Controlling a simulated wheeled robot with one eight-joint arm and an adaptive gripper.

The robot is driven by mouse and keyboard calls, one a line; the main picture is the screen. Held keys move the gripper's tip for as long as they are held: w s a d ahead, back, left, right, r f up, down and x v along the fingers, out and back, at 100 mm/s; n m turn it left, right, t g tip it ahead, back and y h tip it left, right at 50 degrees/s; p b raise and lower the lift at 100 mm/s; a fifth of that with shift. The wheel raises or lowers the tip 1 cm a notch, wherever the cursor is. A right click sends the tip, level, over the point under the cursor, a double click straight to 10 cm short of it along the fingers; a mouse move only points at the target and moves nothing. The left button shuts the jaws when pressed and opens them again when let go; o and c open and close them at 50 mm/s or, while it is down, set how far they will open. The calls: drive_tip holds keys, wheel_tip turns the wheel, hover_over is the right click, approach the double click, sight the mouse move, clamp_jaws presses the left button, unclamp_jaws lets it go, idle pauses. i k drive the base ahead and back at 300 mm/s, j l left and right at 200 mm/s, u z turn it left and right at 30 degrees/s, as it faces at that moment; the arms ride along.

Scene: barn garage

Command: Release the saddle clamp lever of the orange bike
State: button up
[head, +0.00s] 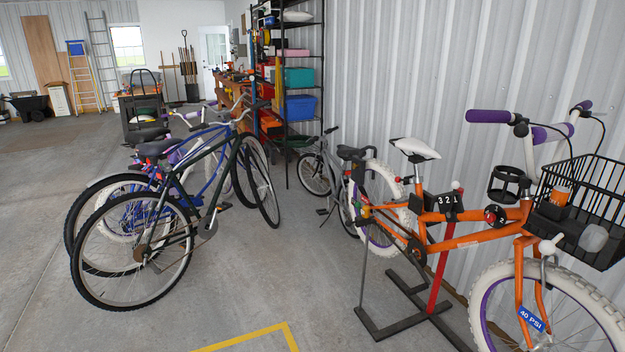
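The orange bike (480,237) stands at the right, held upright by a dark floor stand (400,325) with a red post (438,272). Its white saddle (415,148) sits on a seat post (418,172) that runs down into the orange frame. Small red and pale parts (399,180) show beside the post near its lower end. I cannot tell which of these is the saddle clamp lever or how it is set. A black block marked 3 2 1 (446,203) is on the frame just right of the post. My gripper is not in view.
A black wire basket (590,205) with an orange item is at the orange bike's front. A grey bike (335,180) stands behind it. Several bikes (165,220) stand at left. The floor (280,275) between is clear. A corrugated wall (420,70) runs behind the orange bike.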

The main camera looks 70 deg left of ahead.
sight(397, 178)
drive_tip(key=u, duration=1.95)
drive_tip(key=z, duration=0.2)
drive_tip(key=i+j+z, duration=0.25)
drive_tip(key=z, duration=0.15)
drive_tip(key=i+j+z, duration=0.4)
drive_tip(key=i+j, duration=0.2)
drive_tip(key=j, duration=0.15)
drive_tip(key=i+j+z, duration=0.1)
drive_tip(key=i+j, duration=0.35)
drive_tip(key=j, duration=0.2)
drive_tip(key=i+j, duration=0.2)
drive_tip(key=j, duration=0.15)
drive_tip(key=i+j+z, duration=0.1)
drive_tip(key=i+j, duration=0.25)
drive_tip(key=j, duration=0.35)
drive_tip(key=i+l+z, duration=0.05)
